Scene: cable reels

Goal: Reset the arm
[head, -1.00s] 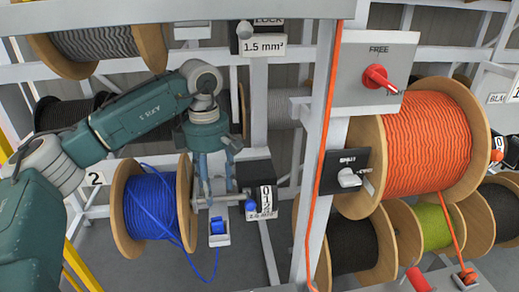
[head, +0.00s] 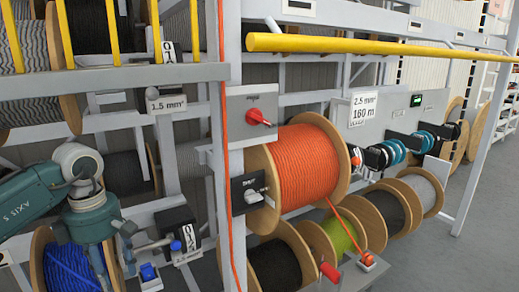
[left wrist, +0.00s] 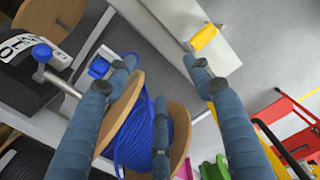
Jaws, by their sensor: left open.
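My left arm comes in from the left in the head view, still reaching out to the rack. Its gripper (head: 112,268) points down beside the right flange of the blue cable reel (head: 68,266). In the left wrist view the fingers of the gripper (left wrist: 160,63) are spread, with nothing held between them. The blue cable reel (left wrist: 135,135) shows behind and between the fingers. I cannot tell whether a finger touches its flange. My right gripper is not in view.
A black box with a number counter (head: 180,232) and a small blue clamp (head: 148,272) are close right of the gripper. The orange reel (head: 308,165) and red switch (head: 258,116) are farther right. A yellow rail (head: 375,48) crosses above. Open floor (head: 490,200) lies far right.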

